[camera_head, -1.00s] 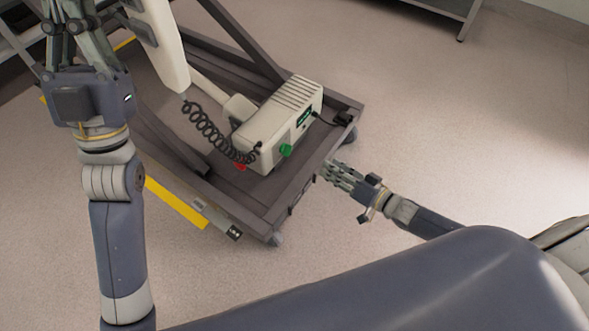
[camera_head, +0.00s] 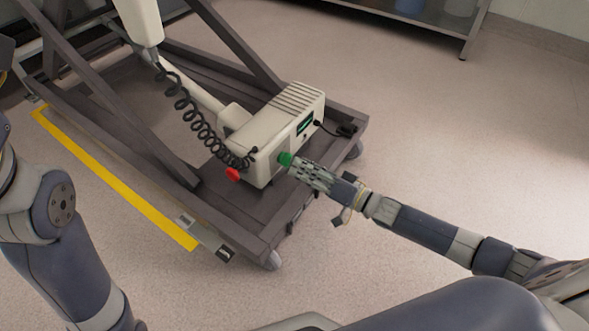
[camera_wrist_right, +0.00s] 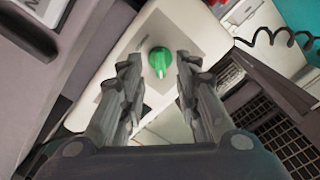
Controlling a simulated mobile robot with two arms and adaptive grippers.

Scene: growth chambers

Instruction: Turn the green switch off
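The green switch (camera_head: 285,158) is a round knob on the near end of a cream control box (camera_head: 262,138). In the right wrist view the green switch (camera_wrist_right: 160,60) sits on a grey plate, with a raised ridge pointing down the picture. My right gripper (camera_head: 298,166) is at the switch in the head view. In the right wrist view the open fingers of my right gripper (camera_wrist_right: 155,75) stand on either side of the knob, with a gap on both sides. My left arm shows at the left edge of the head view, but its gripper is out of frame.
The box sits on a dark wheeled frame (camera_head: 255,215). A yellow strip (camera_head: 110,180) edges the frame. The floor at right is clear.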

